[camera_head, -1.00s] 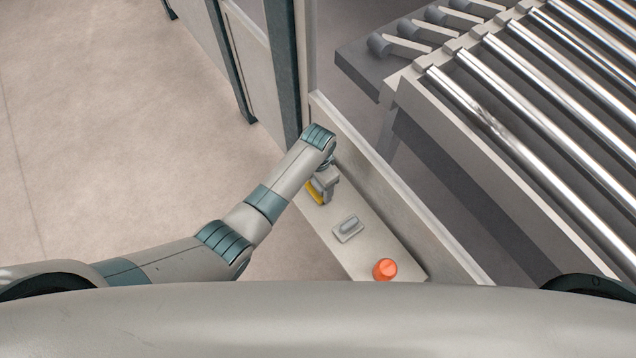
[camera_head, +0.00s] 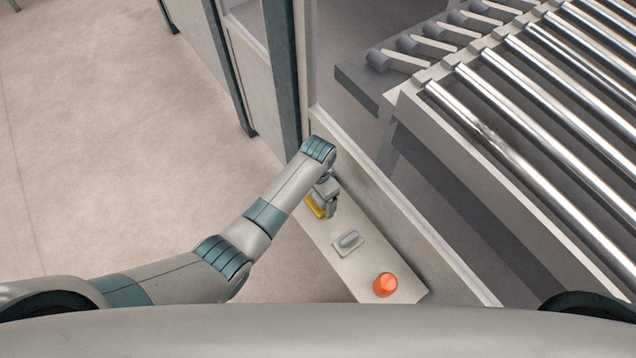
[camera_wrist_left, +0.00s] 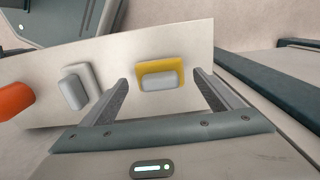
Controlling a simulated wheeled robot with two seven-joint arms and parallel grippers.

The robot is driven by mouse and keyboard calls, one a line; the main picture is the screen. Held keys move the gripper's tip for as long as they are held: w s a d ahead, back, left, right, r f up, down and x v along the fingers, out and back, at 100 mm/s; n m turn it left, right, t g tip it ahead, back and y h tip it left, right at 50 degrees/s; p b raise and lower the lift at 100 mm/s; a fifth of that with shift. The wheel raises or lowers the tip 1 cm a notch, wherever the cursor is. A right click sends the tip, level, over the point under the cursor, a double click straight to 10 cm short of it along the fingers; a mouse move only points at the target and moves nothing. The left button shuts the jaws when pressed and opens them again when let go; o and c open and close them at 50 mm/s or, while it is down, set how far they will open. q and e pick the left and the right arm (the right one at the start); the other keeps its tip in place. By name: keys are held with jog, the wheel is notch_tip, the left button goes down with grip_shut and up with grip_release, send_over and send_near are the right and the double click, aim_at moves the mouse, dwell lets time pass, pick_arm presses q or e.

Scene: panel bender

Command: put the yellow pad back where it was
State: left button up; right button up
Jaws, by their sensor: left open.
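The yellow pad (camera_head: 315,208) lies on the narrow pale shelf (camera_head: 378,262) beside the machine wall, partly hidden by my left gripper in the head view. In the left wrist view the yellow pad (camera_wrist_left: 162,67) shows a grey raised block on top. My left gripper (camera_head: 327,200) points down at the pad. In the wrist view the open jaws of my left gripper (camera_wrist_left: 161,78) stand on either side of the pad, with nothing held. I cannot tell how far the fingertips are above the shelf. My right gripper is out of view.
A grey pad with a raised block (camera_head: 348,243) and an orange-red round button (camera_head: 385,284) sit along the same shelf, nearer to me. A roller conveyor (camera_head: 520,110) stands to the right, past the low wall. Open floor (camera_head: 110,150) lies to the left.

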aim_at(318, 198)
pick_arm(q)
notch_tip(318, 198, up, 11)
jog(key=shift+b, duration=0.4)
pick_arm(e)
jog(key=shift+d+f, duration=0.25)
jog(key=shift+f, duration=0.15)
